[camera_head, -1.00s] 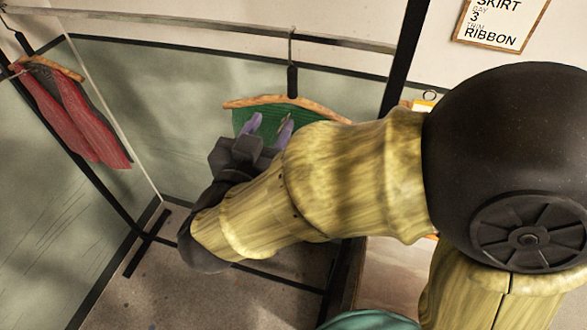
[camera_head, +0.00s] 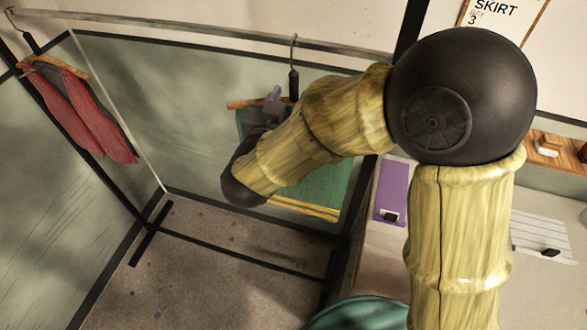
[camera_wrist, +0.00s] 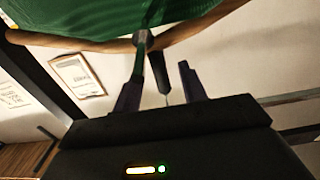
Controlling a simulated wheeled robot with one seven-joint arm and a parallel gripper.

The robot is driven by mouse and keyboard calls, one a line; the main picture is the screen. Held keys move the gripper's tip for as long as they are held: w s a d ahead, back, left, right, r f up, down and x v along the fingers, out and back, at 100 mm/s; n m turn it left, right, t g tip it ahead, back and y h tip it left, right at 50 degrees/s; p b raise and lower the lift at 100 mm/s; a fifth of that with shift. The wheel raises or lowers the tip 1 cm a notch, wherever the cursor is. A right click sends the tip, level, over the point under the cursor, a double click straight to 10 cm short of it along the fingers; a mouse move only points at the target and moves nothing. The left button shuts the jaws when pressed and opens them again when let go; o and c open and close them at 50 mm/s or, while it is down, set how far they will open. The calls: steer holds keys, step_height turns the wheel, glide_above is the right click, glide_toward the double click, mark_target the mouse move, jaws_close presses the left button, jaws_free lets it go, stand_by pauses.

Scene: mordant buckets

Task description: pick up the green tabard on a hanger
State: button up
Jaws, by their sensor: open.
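The green tabard (camera_head: 313,183), with a yellow stripe near its hem, hangs from the rail on a wooden hanger (camera_head: 243,103) with a black neck (camera_head: 293,83) and a wire hook. My forearm covers much of it in the head view. My gripper (camera_head: 274,92) is at the hanger's height, just left of the neck there. In the wrist view my gripper (camera_wrist: 162,72) is open, and the hanger's black neck (camera_wrist: 158,72) shows between the two purple fingers. Whether the fingers touch it I cannot tell. The wooden bar (camera_wrist: 190,30) and green cloth (camera_wrist: 75,18) lie beyond the fingertips.
The metal rail (camera_head: 200,28) runs across the top. A red garment (camera_head: 90,115) hangs on another hanger at the left. A dark upright post (camera_head: 408,30) stands right of the tabard. A bench with a purple cloth (camera_head: 392,190) is at the right. The floor below is clear.

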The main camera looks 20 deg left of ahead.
mark_target(293, 93)
steer(key=w+p, duration=0.2)
steer(key=w, duration=0.2)
steer(key=shift+w+a+p, duration=0.15)
steer(key=shift+p, duration=0.25)
steer(key=shift+w+f, duration=0.1)
steer(key=shift+w, duration=0.25)
jaws_close()
